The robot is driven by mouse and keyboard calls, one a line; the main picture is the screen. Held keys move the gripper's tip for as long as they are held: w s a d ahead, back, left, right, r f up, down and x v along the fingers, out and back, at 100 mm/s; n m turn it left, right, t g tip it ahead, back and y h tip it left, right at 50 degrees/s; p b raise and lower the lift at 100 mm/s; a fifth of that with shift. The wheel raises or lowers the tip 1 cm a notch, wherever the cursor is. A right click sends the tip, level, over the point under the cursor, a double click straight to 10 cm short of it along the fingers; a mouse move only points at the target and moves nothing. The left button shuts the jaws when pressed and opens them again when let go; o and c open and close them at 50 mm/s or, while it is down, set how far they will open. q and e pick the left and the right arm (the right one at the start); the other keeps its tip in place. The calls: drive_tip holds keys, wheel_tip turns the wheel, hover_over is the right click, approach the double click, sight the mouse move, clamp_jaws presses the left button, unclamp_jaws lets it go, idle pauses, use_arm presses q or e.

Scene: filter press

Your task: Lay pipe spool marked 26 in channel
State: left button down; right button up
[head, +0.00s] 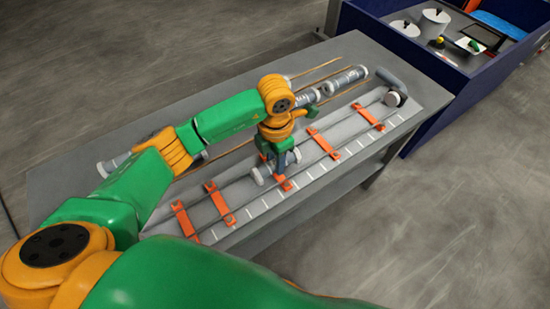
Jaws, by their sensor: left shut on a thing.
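The channel (335,166) is a long light grey bed on the table, with thin rails, several orange cross brackets and white tick marks along its near side. My left gripper (282,172) points down over the middle of the channel, shut on a short grey pipe spool (291,159) with pale flanged ends. The spool lies roughly along the channel, low at the rails beside an orange bracket (283,184). I cannot tell whether it touches the rails. The gripper hides its middle, and no number is readable on it. My right gripper is not in view.
A grey spool (346,80) lies at the table's back right, and another (104,168) is partly behind my left arm. A grey elbow piece (391,80) with a pale flange sits at the channel's far end. A blue-walled bin (425,66) stands beyond the table (65,178).

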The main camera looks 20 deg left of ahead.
use_arm(q)
drive_tip(key=shift+f, duration=0.35)
drive_tip(key=shift+s+r, duration=0.1)
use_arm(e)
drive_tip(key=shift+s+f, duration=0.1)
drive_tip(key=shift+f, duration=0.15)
use_arm(q)
drive_tip(key=shift+c, duration=2.2)
unclamp_jaws()
wheel_tip(320, 180, up, 7)
drive_tip(key=shift+f+b, duration=0.1)
drive_tip(key=shift+b, duration=0.5)
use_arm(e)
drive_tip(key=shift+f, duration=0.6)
